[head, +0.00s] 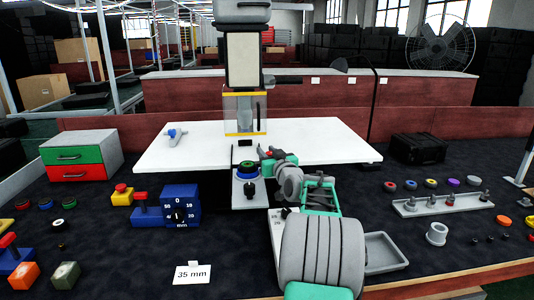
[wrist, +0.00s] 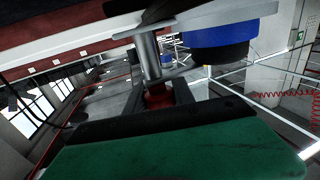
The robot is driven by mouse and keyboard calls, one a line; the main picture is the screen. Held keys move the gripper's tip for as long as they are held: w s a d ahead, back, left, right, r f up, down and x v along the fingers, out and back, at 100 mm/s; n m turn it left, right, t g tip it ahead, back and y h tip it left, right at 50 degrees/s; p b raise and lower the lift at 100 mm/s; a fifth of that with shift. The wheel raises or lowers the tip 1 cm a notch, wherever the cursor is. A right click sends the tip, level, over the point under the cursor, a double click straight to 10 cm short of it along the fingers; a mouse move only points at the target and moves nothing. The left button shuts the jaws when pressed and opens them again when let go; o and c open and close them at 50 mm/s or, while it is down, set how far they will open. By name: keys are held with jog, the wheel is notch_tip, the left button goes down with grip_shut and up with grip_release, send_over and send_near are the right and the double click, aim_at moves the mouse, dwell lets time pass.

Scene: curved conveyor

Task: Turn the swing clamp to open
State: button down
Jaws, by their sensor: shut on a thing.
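The swing clamp shows in the wrist view as a grey metal post (wrist: 149,58) with a red knob (wrist: 158,97) at its end. My gripper (wrist: 160,100) is shut on that red knob, with a dark finger on each side. In the head view my gripper (head: 268,154) is at the right side of a small grey fixture (head: 238,199) that carries a blue and green round part (head: 247,168). A blue and black round part (wrist: 220,38) is right of the post in the wrist view. The clamp is mostly hidden behind my gripper in the head view.
A white board (head: 330,146) lies behind the fixture. A blue dial gauge (head: 180,206) and a "35 mm" card (head: 192,273) are to the left. A grey tray (head: 384,252) and a rack (head: 440,203) of small parts are to the right. Dark mat between gauge and fixture is clear.

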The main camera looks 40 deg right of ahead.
jog(key=shift+f+n+y+b, duration=0.15)
jog(key=shift+n+y+b, duration=0.2)
jog(key=shift+b, duration=0.25)
jog(key=n+y, duration=0.1)
jog(key=y, duration=0.1)
jog(key=a+n+y+p, duration=0.1)
jog(key=n+y, duration=0.1)
jog(key=y, duration=0.1)
jog(key=n+y, duration=0.2)
jog(key=y, duration=0.1)
jog(key=shift+a+r+t+p, duration=0.2)
jog(key=shift+r+t+p, duration=0.1)
jog(key=shift+r+t, duration=0.1)
jog(key=y+p, duration=0.1)
jog(key=n+y+p, duration=0.1)
jog(key=shift+a+f+n+g+p, duration=0.2)
jog(key=shift+n+g+p, duration=0.1)
jog(key=shift+p, duration=0.1)
jog(key=shift+a+y, duration=0.1)
jog(key=shift+y, duration=0.35)
jog(key=c, duration=1.1)
grip_release()
jog(key=shift+o, duration=0.2)
